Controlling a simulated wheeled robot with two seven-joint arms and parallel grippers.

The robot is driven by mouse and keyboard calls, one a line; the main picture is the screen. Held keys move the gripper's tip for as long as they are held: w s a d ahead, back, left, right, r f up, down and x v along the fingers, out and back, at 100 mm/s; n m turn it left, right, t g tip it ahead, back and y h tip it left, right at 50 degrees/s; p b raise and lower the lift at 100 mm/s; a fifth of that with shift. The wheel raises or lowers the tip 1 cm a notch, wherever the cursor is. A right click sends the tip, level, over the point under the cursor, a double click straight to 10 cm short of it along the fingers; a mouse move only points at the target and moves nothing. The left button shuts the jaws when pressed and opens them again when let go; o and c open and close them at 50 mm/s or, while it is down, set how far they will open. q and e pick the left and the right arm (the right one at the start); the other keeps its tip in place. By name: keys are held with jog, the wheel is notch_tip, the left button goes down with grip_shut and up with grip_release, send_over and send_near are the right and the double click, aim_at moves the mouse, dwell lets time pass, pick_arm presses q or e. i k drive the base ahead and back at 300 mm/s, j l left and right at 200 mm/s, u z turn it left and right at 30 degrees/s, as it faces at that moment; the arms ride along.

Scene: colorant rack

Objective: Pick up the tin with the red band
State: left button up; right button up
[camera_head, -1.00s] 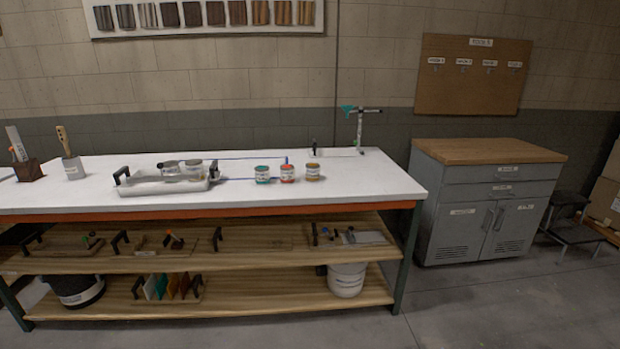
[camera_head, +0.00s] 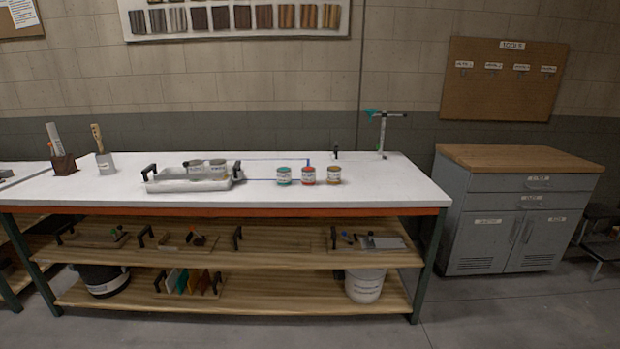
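The tin with the red band (camera_head: 308,176) stands upright on the white top of the workbench (camera_head: 390,190), in the middle of a row of three small tins. A tin with a green band (camera_head: 284,176) stands close on its left. A tin with a yellow-brown band (camera_head: 334,175) stands close on its right. Neither of my grippers shows in the head view.
A white tray (camera_head: 190,186) with black handles holds grey tins, left of the row. Two tool holders stand further left. A small stand (camera_head: 382,135) is at the back right. The bench front before the tins is clear. A grey cabinet (camera_head: 500,225) stands right.

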aim_at(308, 172)
jog(key=i+j+z, duration=0.1)
jog(key=z, duration=0.35)
jog(key=i+j+z, duration=0.15)
jog(key=z, duration=0.25)
jog(key=i+j+z, duration=0.1)
jog(key=j+z, duration=0.15)
jog(key=z, duration=0.2)
